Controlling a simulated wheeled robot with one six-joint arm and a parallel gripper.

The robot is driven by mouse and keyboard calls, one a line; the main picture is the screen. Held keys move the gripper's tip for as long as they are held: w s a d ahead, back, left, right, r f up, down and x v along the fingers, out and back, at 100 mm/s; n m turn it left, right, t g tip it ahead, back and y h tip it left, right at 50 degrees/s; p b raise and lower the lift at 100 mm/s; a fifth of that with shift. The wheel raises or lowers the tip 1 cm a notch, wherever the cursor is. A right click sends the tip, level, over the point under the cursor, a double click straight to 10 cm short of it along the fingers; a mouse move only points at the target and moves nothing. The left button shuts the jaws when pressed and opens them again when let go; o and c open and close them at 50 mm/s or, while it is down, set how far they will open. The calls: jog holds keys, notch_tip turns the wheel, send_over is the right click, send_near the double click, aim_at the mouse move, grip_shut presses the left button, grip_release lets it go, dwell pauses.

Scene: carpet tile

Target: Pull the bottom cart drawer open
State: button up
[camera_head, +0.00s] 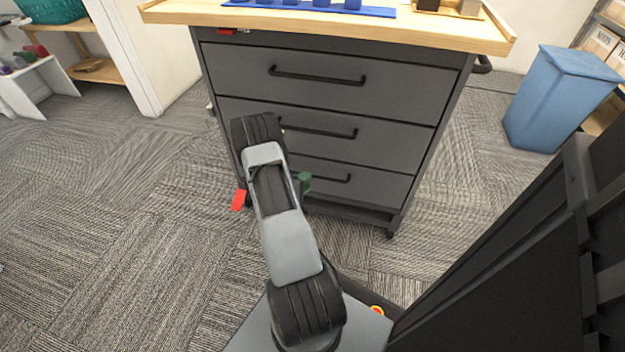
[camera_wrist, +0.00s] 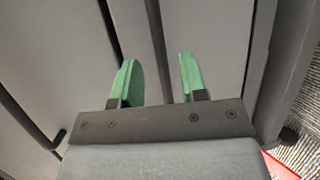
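The bottom drawer (camera_head: 375,182) of the grey cart is closed, with a black bar handle (camera_head: 335,177) across its front. My gripper's green fingers (camera_wrist: 158,80) are apart, with no object held between them. In the wrist view a dark bar, which looks like the bottom drawer's handle (camera_wrist: 155,40), runs between the fingers; contact cannot be told. In the head view one green fingertip (camera_head: 304,178) shows near the left part of that handle, and my arm hides the drawer's left end.
The middle drawer (camera_head: 395,140) and top drawer (camera_head: 400,88) above are closed, with similar handles. A wooden top (camera_head: 400,28) covers the cart. A red piece (camera_head: 239,200) shows by its lower left. A blue bin (camera_head: 555,100) stands right. Carpet at left (camera_head: 120,220) is clear.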

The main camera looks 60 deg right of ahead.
jog(key=shift+s+d+f+b, duration=0.1)
jog(key=shift+d+f+b, duration=0.1)
jog(key=shift+d, duration=0.6)
jog(key=shift+s+d+f+b, duration=0.1)
jog(key=shift+d+b, duration=0.1)
jog(key=shift+d, duration=0.55)
jog(key=shift+d+f+b, duration=0.1)
jog(key=shift+d+b, duration=0.1)
jog(key=shift+d, duration=0.6)
grip_shut()
